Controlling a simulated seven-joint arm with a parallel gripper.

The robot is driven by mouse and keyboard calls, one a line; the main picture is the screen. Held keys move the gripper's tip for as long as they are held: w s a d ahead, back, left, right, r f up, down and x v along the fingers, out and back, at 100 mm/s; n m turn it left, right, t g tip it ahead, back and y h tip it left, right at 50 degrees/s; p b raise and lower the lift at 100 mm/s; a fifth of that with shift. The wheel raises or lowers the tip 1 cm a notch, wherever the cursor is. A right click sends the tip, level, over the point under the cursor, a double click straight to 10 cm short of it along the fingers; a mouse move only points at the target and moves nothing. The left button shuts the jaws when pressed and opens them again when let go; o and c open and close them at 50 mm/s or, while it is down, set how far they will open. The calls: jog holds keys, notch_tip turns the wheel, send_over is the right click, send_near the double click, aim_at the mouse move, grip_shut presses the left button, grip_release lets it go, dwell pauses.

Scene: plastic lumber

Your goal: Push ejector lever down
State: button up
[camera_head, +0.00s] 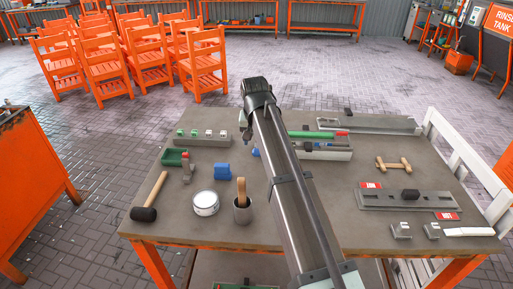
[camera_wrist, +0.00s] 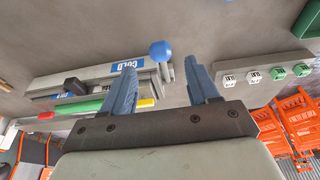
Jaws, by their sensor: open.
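A lever with a round blue knob (camera_wrist: 160,50) stands at the end of a grey device (camera_wrist: 100,80) with a blue "COLD" label in the wrist view. I take it to be the ejector lever. My gripper (camera_wrist: 157,68) is open, with two blue fingers spread apart and nothing held. The knob shows in the gap between the fingers, a little past the tips; I cannot tell how far apart in depth. In the head view the grey device (camera_head: 335,155) lies on the table, and my arm hides part of its left end. My gripper is mostly hidden there.
Green, red and yellow bars (camera_wrist: 90,106) lie along the device. A grey block with white and green pieces (camera_head: 203,139) is on its left in the head view.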

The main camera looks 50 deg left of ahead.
aim_at(256, 149)
jog(key=shift+v, duration=1.45)
jog(key=shift+c, duration=0.3)
jog(key=shift+a+r, duration=0.1)
jog(key=shift+r, duration=0.1)
jog(key=shift+c, duration=0.9)
jog(key=shift+t, duration=0.6)
jog(key=r, duration=0.3)
jog(key=a+r, duration=0.1)
jog(key=r, duration=0.2)
jog(key=shift+w+a+r, duration=0.1)
jog(key=shift+w+a, duration=0.1)
jog(key=c, duration=0.6)
jog(key=shift+c, duration=0.6)
jog(key=x, duration=1)
jog(key=shift+a, duration=0.2)
grip_shut()
jog(key=shift+s+d+f, duration=0.2)
jog(key=shift+d+f, duration=0.05)
jog(key=shift+f, duration=0.2)
jog(key=shift+s+d+f, duration=0.25)
jog(key=shift+f, duration=0.15)
jog(key=shift+s+d+f, duration=0.15)
jog(key=shift+d+f, duration=0.05)
jog(key=shift+f, duration=0.55)
